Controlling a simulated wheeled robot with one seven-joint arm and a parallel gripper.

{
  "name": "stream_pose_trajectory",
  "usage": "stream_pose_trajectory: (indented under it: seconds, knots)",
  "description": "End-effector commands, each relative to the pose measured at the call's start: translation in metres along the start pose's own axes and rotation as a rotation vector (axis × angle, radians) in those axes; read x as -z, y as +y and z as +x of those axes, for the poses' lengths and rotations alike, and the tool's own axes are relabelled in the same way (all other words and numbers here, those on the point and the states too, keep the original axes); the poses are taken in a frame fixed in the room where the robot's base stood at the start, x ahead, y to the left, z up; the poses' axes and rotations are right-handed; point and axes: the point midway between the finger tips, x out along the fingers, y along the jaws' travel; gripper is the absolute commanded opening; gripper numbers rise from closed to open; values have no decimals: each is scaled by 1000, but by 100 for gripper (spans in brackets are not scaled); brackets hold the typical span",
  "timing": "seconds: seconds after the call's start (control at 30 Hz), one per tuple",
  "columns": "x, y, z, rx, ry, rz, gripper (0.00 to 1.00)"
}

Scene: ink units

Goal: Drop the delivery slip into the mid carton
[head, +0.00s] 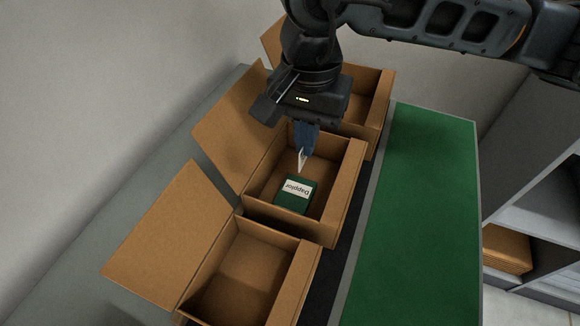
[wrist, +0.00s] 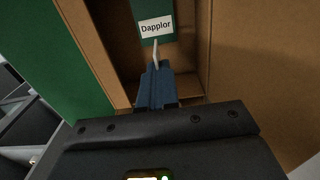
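The mid carton (head: 343,200) stands open between two other cartons in the head view. A green box labelled "Dapplor" (head: 294,205) lies inside it; the box also shows at the top of the wrist view (wrist: 152,10). My gripper (head: 305,149) points down over the mid carton, its blue fingers close together. A small white slip (head: 301,161) sticks out from the fingertips, above the green box. In the wrist view, my gripper (wrist: 156,68) is shut on this slip (wrist: 156,54), seen nearly edge-on. The fingers partly hide the carton's inside.
The near carton (head: 224,272) is open and looks empty. The far carton (head: 375,105) is partly hidden behind my arm. Raised flaps (head: 165,235) stand on the left. A green surface (head: 425,200) to the right is clear. A grey shelf (head: 545,215) stands far right.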

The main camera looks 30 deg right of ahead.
Motion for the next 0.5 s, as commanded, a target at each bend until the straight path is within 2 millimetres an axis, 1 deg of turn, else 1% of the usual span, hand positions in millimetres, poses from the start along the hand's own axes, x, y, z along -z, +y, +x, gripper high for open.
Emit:
stream_pose_trajectory:
  seconds: [0.03,0.07,0.3,0.5]
  knots:
    - [0,0,0,0,0,0,4]
    - [0,0,0,0,0,0,6]
    - [0,0,0,0,0,0,30]
    - [0,0,0,0,0,0,31]
